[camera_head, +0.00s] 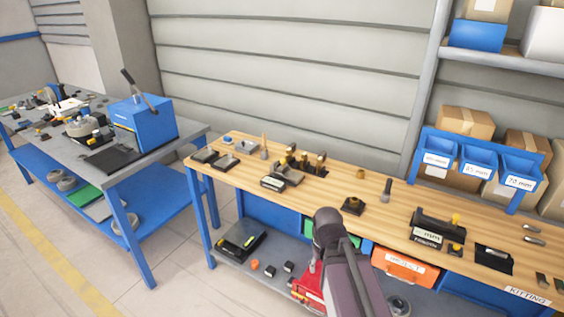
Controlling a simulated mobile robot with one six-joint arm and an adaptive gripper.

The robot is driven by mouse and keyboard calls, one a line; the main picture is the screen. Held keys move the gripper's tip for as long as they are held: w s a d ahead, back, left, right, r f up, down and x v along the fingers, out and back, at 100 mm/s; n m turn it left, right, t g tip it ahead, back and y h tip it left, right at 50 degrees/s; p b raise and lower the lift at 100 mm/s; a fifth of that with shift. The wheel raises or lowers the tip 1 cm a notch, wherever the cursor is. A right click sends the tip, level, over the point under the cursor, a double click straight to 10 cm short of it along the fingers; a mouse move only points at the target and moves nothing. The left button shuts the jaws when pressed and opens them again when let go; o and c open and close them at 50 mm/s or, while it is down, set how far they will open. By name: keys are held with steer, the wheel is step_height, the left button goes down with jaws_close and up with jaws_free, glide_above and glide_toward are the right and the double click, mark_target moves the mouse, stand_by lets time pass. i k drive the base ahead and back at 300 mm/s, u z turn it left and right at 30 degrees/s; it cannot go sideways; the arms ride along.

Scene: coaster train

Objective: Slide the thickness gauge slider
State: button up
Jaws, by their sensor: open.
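A dark block-shaped device (436,224) with a white label that seems to read "mm" sits on the wooden bench, right of centre. It looks like the thickness gauge. A small yellow part (455,218) shows at its top right; I cannot tell whether this is the slider. A second small dark piece with yellow (455,249) sits at its front right corner. My dark arm rises from the bottom centre, in front of the bench's near edge. My gripper's fingers do not show, and nothing is seen touching the device.
The wooden bench (355,217) also carries a dark fixture (286,174), a small black block (353,205), an upright dark tool (387,190) and a black tray (493,260). Blue bins (478,160) stand behind. A grey bench with a blue press (143,122) is at left.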

mark_target(282, 169)
steer(key=z, duration=0.25)
steer(key=i, duration=1.15)
steer(key=u, duration=0.15)
